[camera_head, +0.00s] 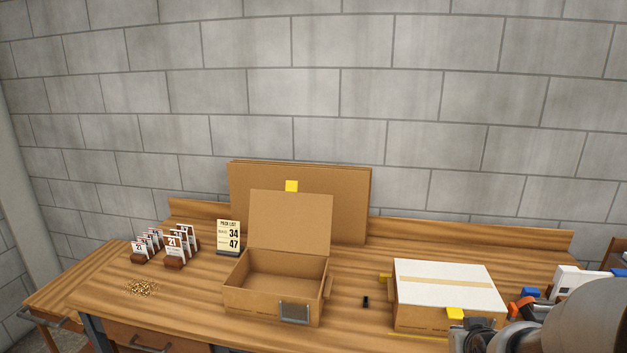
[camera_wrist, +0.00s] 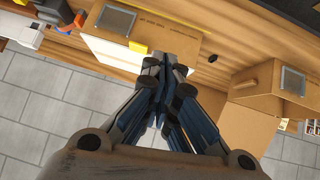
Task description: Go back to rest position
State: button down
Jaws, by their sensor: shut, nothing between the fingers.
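My gripper (camera_wrist: 163,95) points down in the wrist view, its fingers together with nothing between them. It hangs in front of the bench edge, near the closed box and clear of it. In the head view my arm fills the lower right corner, and the fingertips cannot be made out there. The closed cardboard box (camera_head: 447,284) with a white top and yellow tabs stands on the right of the bench; it also shows in the wrist view (camera_wrist: 105,49). An open, empty cardboard box (camera_head: 270,277) with its lid raised stands mid-bench, and shows at the right of the wrist view (camera_wrist: 252,90).
The wooden bench (camera_head: 200,290) runs along a block wall. A pack list sign (camera_head: 229,234) reading 34 and 47 stands left of the open box, near numbered card racks (camera_head: 176,248) and small brass pieces (camera_head: 141,287). A small black object (camera_head: 365,302) lies between the boxes.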

jog(key=s+a+r+g+y, duration=0.1)
jog(key=s+a+r, duration=0.3)
jog(key=s+a, duration=0.4)
jog(key=s+a+r+n+g+y, duration=0.1)
jog(key=s+a+r+g, duration=0.2)
jog(key=s+a, duration=0.5)
jog(key=s+r, duration=0.1)
jog(key=s, duration=0.7)
jog(key=shift+n+y, duration=0.3)
jog(key=shift+y, duration=0.1)
jog(key=shift+a, duration=0.1)
